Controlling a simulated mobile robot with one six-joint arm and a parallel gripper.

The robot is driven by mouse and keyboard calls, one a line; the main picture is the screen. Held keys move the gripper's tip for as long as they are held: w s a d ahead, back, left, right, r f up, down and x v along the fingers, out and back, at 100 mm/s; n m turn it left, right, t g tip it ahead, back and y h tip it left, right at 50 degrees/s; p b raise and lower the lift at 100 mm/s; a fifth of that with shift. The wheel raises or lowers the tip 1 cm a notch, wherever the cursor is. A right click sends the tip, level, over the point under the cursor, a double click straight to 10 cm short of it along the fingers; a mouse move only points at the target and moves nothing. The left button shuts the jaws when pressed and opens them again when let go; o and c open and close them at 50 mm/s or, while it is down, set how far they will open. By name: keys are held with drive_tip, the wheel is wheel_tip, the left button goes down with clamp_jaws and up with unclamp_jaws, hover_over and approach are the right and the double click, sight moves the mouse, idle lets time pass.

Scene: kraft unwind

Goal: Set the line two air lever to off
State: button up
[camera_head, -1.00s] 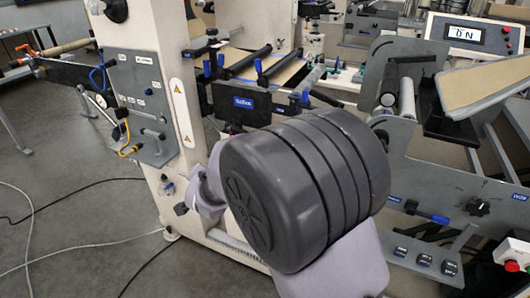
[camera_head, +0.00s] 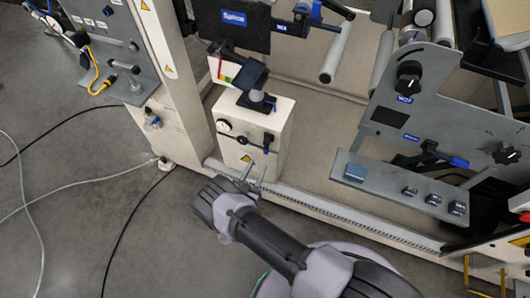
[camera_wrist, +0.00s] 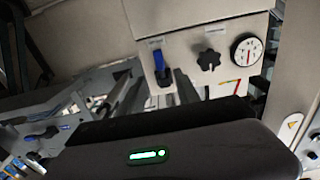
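A small lever with a blue handle (camera_wrist: 160,63) and black base is on the front of a beige box (camera_wrist: 195,18) in the wrist view. It also shows at the right of that box's front in the head view (camera_head: 268,141). Its label is too small to read, so I cannot tell whether it is line two's. My gripper (camera_head: 256,170) is just in front of and below the box. Its two grey fingers stand apart with nothing seen between them. In the wrist view they point toward the lever and appear short of it.
A black knob (camera_wrist: 208,60) and a round gauge (camera_wrist: 247,51) sit beside the lever. A grey post on a black mount (camera_head: 257,100) stands on the box. A cream machine upright (camera_head: 172,75) is left of it; a grey side panel (camera_head: 400,125) with knobs is right.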

sight(265, 151)
drive_tip(key=b+x, duration=0.2)
drive_tip(key=x, duration=0.5)
drive_tip(key=shift+w+f, duration=0.15)
drive_tip(key=shift+w, duration=0.05)
drive_tip(key=shift+w+d, duration=0.2)
drive_tip(key=shift+w, duration=0.25)
clamp_jaws()
idle(0.6)
